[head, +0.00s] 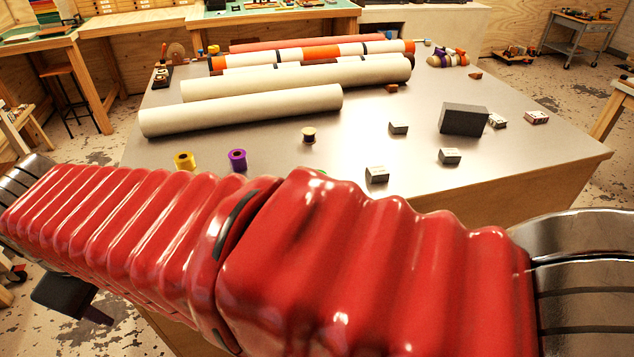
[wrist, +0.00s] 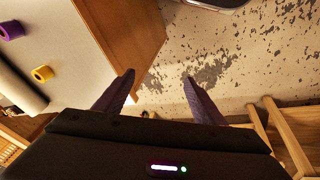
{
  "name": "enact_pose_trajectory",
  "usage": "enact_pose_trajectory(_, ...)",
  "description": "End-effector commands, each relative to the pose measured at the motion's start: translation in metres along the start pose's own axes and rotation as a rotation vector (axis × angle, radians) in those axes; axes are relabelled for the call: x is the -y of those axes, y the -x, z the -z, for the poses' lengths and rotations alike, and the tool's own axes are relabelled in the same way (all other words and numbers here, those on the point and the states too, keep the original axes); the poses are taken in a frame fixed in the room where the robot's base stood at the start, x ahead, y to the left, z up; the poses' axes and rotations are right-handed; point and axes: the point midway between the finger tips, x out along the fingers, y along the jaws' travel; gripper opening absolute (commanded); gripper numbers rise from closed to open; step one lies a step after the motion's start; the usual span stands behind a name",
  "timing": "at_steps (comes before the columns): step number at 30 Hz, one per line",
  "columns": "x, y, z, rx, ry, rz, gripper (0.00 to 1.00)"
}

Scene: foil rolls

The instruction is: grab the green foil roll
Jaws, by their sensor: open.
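A small green edge (head: 320,172) shows just above my red arm in the head view. It may be the green foil roll, but my arm hides nearly all of it. No green roll shows in the wrist view. My gripper (wrist: 159,79) is open and empty, with its two dark purple fingers spread apart. It points past the table's corner over the floor. A yellow foil roll (head: 185,161) and a purple foil roll (head: 237,159) stand on the table to the left of the green edge.
Long cream rolls (head: 240,111) lie across the table (head: 370,210). A black block (head: 464,118) and several small boxes (head: 377,174) are at the right. A thread spool (head: 308,135) stands mid-table. In the wrist view, a wooden frame (wrist: 285,135) stands at lower right.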

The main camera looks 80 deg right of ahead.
Motion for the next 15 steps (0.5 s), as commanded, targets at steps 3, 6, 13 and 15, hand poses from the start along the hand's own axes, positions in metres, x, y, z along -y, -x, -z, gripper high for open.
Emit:
enact_pose_trajectory(3, -0.030, -0.008, 0.005, 0.092, 0.025, -0.042, 0.63)
enact_pose_trajectory(6, -0.056, -0.013, 0.007, 0.168, 0.050, -0.073, 0.63)
enact_pose_trajectory(13, -0.117, -0.028, 0.006, 0.350, 0.100, -0.125, 0.63)
enact_pose_trajectory(15, -0.136, -0.033, 0.005, 0.409, 0.114, -0.134, 0.63)
